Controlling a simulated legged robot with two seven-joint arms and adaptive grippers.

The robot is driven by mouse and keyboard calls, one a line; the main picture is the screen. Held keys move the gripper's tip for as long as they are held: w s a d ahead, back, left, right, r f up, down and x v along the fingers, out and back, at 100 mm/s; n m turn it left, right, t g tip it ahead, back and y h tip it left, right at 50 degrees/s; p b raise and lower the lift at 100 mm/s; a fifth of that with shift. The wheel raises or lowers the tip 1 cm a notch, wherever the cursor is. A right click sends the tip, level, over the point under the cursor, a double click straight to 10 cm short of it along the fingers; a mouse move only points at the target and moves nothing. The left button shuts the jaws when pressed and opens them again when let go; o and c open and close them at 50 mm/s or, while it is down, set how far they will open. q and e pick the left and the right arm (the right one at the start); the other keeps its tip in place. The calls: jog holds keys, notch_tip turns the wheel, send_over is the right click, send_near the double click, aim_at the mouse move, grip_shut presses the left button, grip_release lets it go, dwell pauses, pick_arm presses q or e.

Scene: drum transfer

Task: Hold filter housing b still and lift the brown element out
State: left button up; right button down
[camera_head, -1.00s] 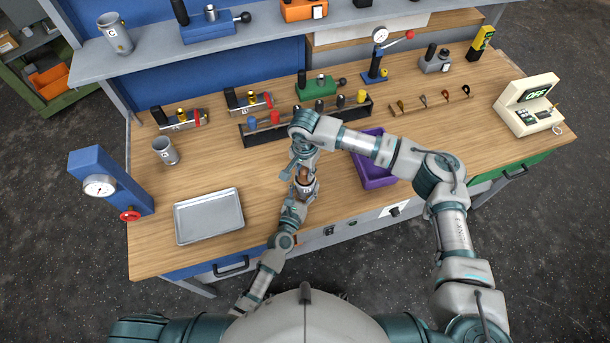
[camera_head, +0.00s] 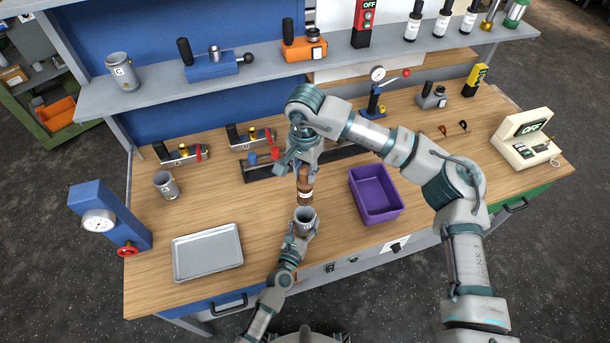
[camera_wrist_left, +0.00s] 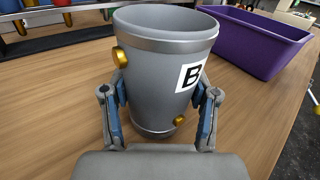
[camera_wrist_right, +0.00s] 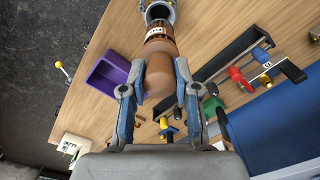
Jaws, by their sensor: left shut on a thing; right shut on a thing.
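Filter housing b (camera_head: 306,219) is a grey cup with a "B" label, standing upright on the bench. The left wrist view shows the housing (camera_wrist_left: 160,75) between the fingers of my left gripper (camera_wrist_left: 160,115), which is shut on its sides. The brown element (camera_head: 304,187) hangs upright above the housing's open mouth, apparently clear of the rim. My right gripper (camera_head: 303,165) is shut on its top from above. In the right wrist view the element (camera_wrist_right: 160,60) sits between the fingers of the right gripper (camera_wrist_right: 155,95), with the housing beyond it.
A purple bin (camera_head: 375,195) stands just right of the housing. A metal tray (camera_head: 208,252) lies to the left, with another grey cup (camera_head: 166,185) behind it. A dark rack (camera_head: 258,168) stands behind my grippers. The bench between tray and housing is clear.

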pick_arm(q)
jog(key=o, duration=1.6)
jog(key=v, duration=1.2)
jog(key=shift+f, duration=0.1)
